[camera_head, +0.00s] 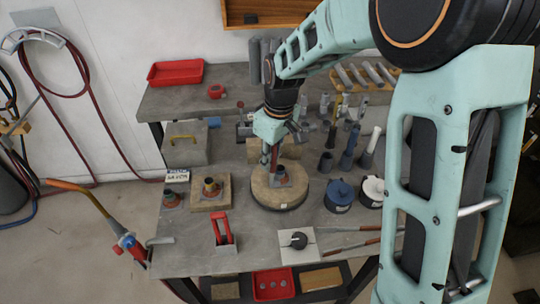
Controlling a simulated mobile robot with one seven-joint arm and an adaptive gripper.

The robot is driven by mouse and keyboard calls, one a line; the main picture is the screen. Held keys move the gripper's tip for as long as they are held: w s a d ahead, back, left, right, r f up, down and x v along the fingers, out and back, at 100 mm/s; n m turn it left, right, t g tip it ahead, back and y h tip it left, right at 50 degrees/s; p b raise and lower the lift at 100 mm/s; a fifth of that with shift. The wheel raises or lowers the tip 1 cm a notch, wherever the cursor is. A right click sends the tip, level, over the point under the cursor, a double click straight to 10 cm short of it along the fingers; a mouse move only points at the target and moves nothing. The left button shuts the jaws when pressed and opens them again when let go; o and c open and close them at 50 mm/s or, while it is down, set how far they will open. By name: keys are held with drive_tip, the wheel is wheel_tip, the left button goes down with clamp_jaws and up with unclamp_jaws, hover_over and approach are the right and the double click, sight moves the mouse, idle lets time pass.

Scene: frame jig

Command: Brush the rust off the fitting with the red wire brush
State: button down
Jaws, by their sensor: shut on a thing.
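My gripper (271,148) is above the round wooden turntable (262,197) in the middle of the bench. It is shut on a narrow upright tool with red on it, apparently the red wire brush (274,160). The tool's lower end is at or just above a fitting (281,177) with a reddish-brown base on the turntable. I cannot tell whether they touch, and the gripper partly hides both.
A red-and-black holder (222,232) stands at the front of the bench. Blue (339,195) and white-topped (371,190) canisters stand right of the turntable. A plate with a black knob (298,241) lies in front. Upright tubes (349,150) crowd the right rear. A torch (100,215) hangs at the left edge.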

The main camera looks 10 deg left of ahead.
drive_tip(key=shift+s+d+f, duration=0.1)
drive_tip(key=shift+s+d, duration=0.1)
drive_tip(key=shift+s, duration=0.5)
wheel_tip(320, 180, up, 7)
drive_tip(key=p, duration=0.5)
drive_tip(key=shift+w, duration=0.1)
drive_tip(key=shift+b, duration=0.45)
